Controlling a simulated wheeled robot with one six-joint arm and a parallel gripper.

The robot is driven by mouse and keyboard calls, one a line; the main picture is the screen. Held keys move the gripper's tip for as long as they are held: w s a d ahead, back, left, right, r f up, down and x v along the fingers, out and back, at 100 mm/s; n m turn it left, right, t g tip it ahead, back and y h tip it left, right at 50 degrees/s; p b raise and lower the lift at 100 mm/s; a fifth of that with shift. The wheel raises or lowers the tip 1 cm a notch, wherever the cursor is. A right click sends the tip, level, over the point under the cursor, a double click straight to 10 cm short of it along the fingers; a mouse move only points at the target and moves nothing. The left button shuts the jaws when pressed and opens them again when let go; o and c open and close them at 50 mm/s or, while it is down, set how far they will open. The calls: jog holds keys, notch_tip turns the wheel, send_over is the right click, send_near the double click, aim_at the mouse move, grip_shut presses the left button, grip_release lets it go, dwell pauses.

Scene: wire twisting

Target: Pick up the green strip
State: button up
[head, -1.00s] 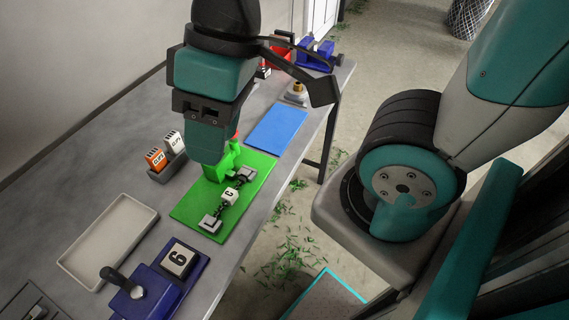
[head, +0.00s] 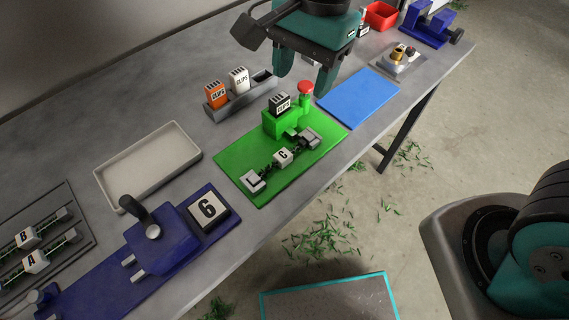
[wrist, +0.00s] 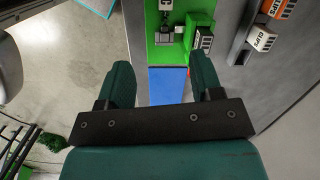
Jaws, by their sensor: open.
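My gripper (head: 304,78) is open and empty, raised above the table behind the green station. In the wrist view my gripper (wrist: 163,72) shows its two fingers spread apart. A thin strip with a white C block (head: 283,156) and grey end pieces lies on the green mat (head: 242,186). In the wrist view, part of the green mat (wrist: 152,33) shows ahead of the fingers. Strips with green wire and blocks A (head: 33,261) and B (head: 26,238) lie at far left.
A blue mat (head: 358,97) lies right of the green one. The blue press (head: 160,245) with a 6 block (head: 207,207), an empty white tray (head: 148,166) and a grey clips rack (head: 240,98) stand nearby. Green scraps (head: 325,236) litter the floor.

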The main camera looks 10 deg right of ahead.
aim_at(283, 155)
jog(key=a+f, duration=0.1)
jog(key=f, duration=0.5)
jog(key=a+f+m, duration=0.1)
jog(key=f, duration=0.6)
jog(key=a+f+m, duration=0.1)
jog(key=f, duration=0.5)
jog(key=shift+f+p, duration=0.2)
jog(key=shift+p, duration=0.2)
jog(key=shift+c, duration=0.4)
grip_shut()
jog(key=shift+r, duration=0.1)
